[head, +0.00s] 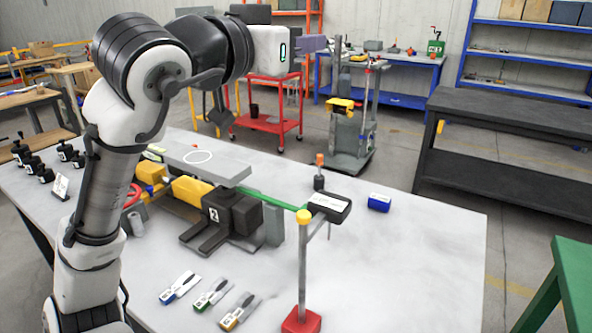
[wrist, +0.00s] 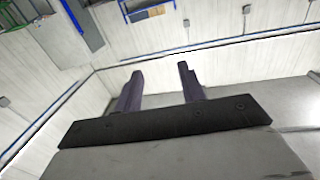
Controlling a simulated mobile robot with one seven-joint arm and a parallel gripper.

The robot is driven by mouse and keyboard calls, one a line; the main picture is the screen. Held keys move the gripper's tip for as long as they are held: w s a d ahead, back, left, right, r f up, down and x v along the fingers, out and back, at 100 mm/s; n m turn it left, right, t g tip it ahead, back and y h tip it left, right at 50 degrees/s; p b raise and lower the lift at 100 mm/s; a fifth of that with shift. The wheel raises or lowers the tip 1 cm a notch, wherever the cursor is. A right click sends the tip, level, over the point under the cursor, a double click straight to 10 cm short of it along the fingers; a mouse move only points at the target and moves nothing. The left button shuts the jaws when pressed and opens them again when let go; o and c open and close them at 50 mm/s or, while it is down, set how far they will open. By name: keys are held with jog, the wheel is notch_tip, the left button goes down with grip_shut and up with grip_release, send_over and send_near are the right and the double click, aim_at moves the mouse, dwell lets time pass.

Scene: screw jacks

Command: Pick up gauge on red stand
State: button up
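The red stand (head: 302,320) is at the front of the grey-white table in the head view. Its upright pole has a yellow cap. A dark gauge with a white face (head: 328,206) sits at the top right of the pole, tilted, with its underside close to the pole. My gripper (head: 318,43) is high above the far side of the table, well away from the gauge, and points right. In the wrist view my gripper (wrist: 159,69) has its two dark fingers apart with nothing between them.
A yellow and black screw jack (head: 232,212) with a grey plate and a green bar stands left of the gauge. A small blue box (head: 379,202) lies to its right. Several small tools lie at the front. The table's right side (head: 430,255) is clear.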

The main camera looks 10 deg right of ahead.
jog(key=d+f+g+y, duration=0.3)
jog(key=d+f, duration=0.1)
jog(key=d, duration=0.1)
jog(key=n+g+y+p, duration=0.2)
jog(key=g+y+p, duration=0.1)
jog(key=g+y, duration=0.65)
send_over(308, 233)
jog(key=w, duration=0.2)
notch_tip(308, 233, down, 10)
jog(key=t+y, duration=0.2)
jog(key=shift+g, duration=0.25)
jog(key=f, duration=0.7)
jog(key=shift+s+d+f, duration=0.25)
jog(key=shift+d+f, duration=0.1)
jog(key=shift+f, duration=0.05)
jog(key=shift+a+f+p, duration=0.1)
jog(key=shift+f+p, duration=0.45)
jog(key=shift+f, duration=2.2)
grip_shut()
